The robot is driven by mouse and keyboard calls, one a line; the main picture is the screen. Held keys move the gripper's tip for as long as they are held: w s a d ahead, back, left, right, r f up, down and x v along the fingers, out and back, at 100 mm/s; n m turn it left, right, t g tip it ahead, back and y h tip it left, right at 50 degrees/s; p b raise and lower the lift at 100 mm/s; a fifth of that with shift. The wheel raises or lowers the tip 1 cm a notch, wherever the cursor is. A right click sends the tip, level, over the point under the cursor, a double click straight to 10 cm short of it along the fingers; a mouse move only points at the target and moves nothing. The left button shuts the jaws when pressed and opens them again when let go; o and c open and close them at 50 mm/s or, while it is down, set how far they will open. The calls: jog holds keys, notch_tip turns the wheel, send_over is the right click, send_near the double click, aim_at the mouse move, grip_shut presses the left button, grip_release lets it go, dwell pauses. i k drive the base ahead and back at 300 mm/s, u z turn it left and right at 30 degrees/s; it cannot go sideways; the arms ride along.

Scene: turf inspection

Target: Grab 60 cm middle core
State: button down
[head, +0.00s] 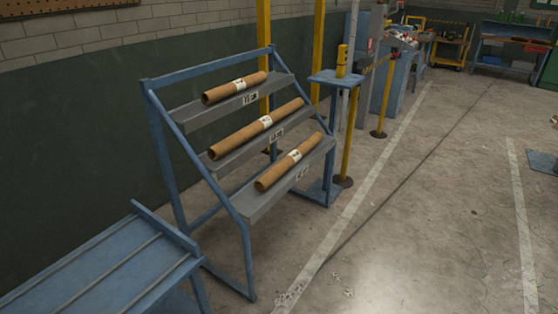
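A blue rack (205,65) has three sloping grey shelves, each with one brown tube-shaped core lying lengthwise on it. The middle core (252,130) lies on the middle shelf and has a white label band around it. The top core (224,93) looks shorter and lies on the top shelf. The bottom core (286,164) lies on the lowest shelf, also with a white band. Small white tags mark the shelf fronts; their writing is too small to read surely. My gripper is not in view, and nothing touches the cores.
A blue slatted bench (95,268) stands at the front left. A blue pedestal (322,184) with a yellow cylinder (341,61) stands just right of the rack, near yellow posts (351,130). The concrete floor (430,220) in front and to the right is open.

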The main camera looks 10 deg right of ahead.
aim_at(270, 177)
jog(key=z, duration=0.1)
jog(key=i, duration=0.95)
jog(key=u, duration=1.6)
jog(key=k, duration=0.15)
jog(key=z, duration=3.55)
